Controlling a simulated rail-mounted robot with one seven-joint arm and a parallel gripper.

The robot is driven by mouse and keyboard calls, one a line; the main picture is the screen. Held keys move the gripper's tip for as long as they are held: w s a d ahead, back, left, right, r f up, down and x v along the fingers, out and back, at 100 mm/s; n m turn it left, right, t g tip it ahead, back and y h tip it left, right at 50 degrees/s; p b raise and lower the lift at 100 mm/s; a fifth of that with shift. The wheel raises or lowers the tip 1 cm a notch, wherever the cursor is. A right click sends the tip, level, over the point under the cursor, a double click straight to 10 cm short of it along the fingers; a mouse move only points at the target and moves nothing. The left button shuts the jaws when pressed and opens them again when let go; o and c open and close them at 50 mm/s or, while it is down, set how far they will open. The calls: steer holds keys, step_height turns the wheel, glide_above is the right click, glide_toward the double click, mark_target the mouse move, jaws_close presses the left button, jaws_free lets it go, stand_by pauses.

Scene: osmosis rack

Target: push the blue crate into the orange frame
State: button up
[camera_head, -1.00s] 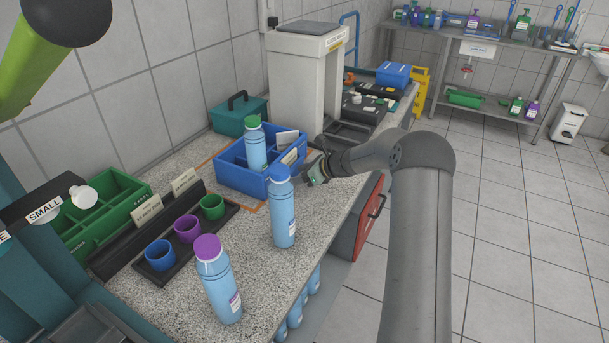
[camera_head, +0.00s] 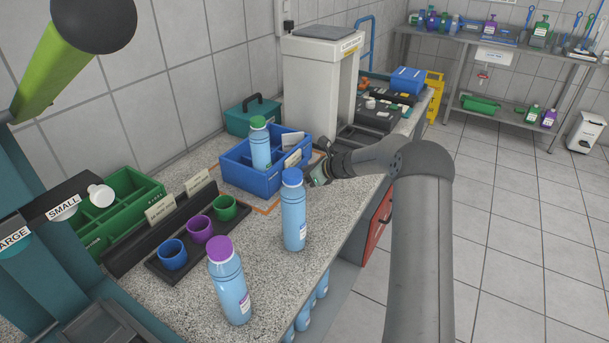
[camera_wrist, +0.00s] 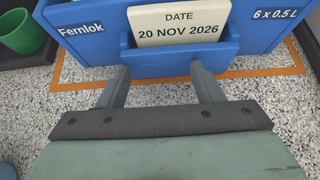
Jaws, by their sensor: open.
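The blue crate (camera_head: 250,180) stands on the speckled counter, holding a light-blue bottle with a green cap (camera_head: 260,145). Its labelled near wall (camera_wrist: 90,45) fills the top of the wrist view, with a date card in a holder. The orange frame (camera_head: 264,210) is a flat outline on the counter. In the wrist view its near line (camera_wrist: 75,84) shows on my side of the crate wall, and its corners show on both sides. The far side is hidden. My gripper (camera_wrist: 160,80) is open and empty, fingertips at the card holder; contact is unclear.
A blue-capped bottle (camera_head: 293,220) stands close to my gripper, and a purple-capped bottle (camera_head: 230,285) stands nearer. A cup tray (camera_head: 180,268) and green crate (camera_head: 130,190) are left. A teal toolbox (camera_head: 245,120) and white machine (camera_head: 310,85) stand behind.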

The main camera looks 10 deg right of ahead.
steer(key=shift+w+a+p, duration=0.45)
steer(key=shift+w+a, duration=1.1)
steer(key=shift+a, duration=0.2)
steer(key=p+v, duration=0.1)
steer(key=v, duration=0.7)
steer(key=shift+d+f, duration=0.1)
steer(key=shift+d, duration=0.05)
